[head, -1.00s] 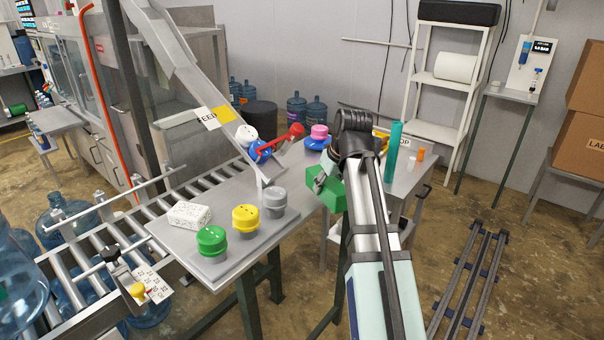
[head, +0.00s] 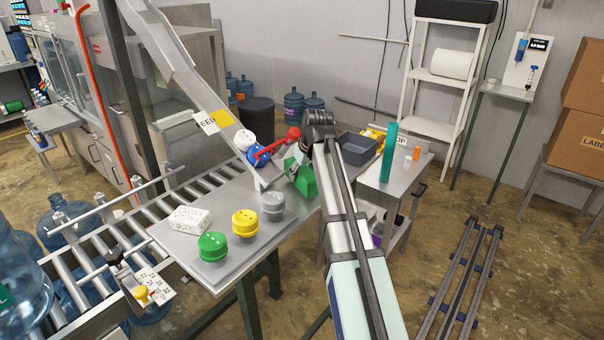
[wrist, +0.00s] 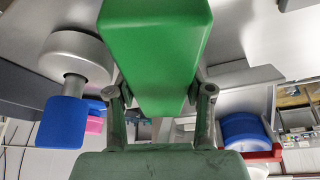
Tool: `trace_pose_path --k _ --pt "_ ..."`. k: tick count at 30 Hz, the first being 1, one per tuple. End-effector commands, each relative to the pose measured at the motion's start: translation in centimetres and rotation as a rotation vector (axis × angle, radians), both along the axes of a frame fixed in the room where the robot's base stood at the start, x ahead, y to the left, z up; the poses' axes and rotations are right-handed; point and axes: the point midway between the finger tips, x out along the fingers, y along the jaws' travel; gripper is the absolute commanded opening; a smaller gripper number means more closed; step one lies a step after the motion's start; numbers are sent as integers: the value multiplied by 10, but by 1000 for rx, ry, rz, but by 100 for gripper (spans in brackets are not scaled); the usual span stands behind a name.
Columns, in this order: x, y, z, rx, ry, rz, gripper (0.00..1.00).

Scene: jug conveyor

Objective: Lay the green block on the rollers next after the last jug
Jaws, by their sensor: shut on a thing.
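My gripper (head: 296,171) is shut on the green block (head: 306,182). It holds the block over the right end of the metal side table, beside the foot of the feed chute. The wrist view shows the block (wrist: 155,50) large between the two fingers. The roller conveyor (head: 178,186) runs from lower left to behind the table. A blue jug (head: 22,285) stands at the left edge of the head view. I cannot tell which jug is last in line.
The feed chute (head: 195,75) slopes down above the rollers. A grey bin (head: 357,150) stands right.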

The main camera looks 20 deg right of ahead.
Motion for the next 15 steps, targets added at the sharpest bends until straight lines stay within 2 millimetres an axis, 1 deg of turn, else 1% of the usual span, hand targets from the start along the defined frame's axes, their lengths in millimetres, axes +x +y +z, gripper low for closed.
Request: trace_pose_path --k 4,15 --pt "-1 0 -11 0 -1 0 0" --pt "0 0 -16 0 -2 0 0"
